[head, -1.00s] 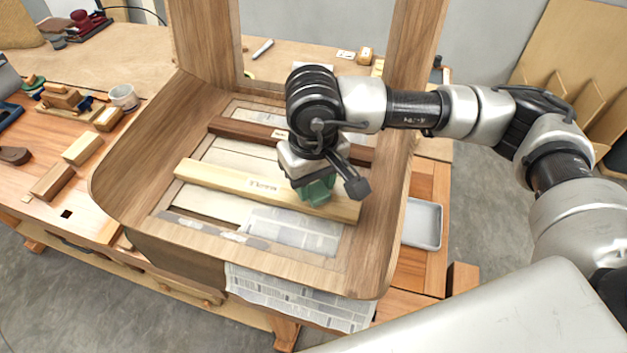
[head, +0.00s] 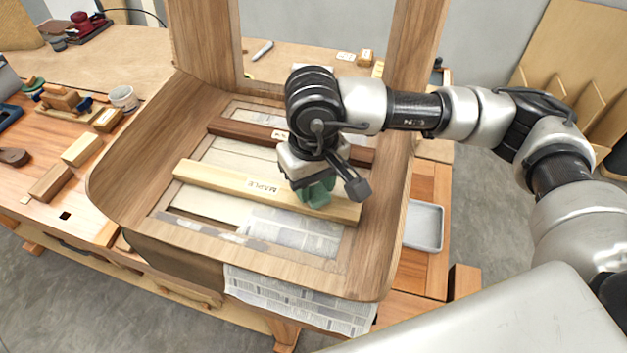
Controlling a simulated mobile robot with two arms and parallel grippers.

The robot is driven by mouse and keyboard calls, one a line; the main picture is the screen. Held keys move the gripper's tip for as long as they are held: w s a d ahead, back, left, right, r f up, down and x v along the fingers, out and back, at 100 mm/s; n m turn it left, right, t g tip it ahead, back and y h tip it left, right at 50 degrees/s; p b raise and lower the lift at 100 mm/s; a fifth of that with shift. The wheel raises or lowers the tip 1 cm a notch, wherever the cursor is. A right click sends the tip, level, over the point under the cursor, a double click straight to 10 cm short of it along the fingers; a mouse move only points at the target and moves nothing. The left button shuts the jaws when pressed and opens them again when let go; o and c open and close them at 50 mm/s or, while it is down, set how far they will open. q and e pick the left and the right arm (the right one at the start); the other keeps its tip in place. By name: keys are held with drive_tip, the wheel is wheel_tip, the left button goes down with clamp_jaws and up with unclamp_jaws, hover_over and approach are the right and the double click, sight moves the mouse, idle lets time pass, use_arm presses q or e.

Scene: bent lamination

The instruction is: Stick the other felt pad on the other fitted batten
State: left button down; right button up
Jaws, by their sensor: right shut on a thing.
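A pale batten marked MAPLE (head: 225,185) lies across the frame inside the curved wooden shell. A dark brown batten (head: 238,129) lies behind it, roughly parallel, with a small pale label; my right arm hides part of it. My right gripper (head: 322,188) points down at the right part of the maple batten. It is shut on a green piece (head: 316,194), which looks like the felt pad, at the batten's top. Whether the piece touches the batten I cannot tell, as the gripper covers much of it. My left gripper is out of view.
The curved wooden shell (head: 130,165) surrounds the battens, with upright sides at the back. Newspaper (head: 290,235) lies under them. A grey tray (head: 424,226) sits at the right. Wood blocks (head: 82,149) and a white cup (head: 124,97) stand on the bench at left.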

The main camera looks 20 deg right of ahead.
drive_tip(key=shift+f+b, duration=0.3)
drive_tip(key=shift+b, duration=0.05)
idle(0.4)
drive_tip(key=o, duration=0.8)
drive_tip(key=shift+r, duration=0.15)
drive_tip(key=shift+r+p, duration=0.9)
drive_tip(key=shift+r, duration=2.45)
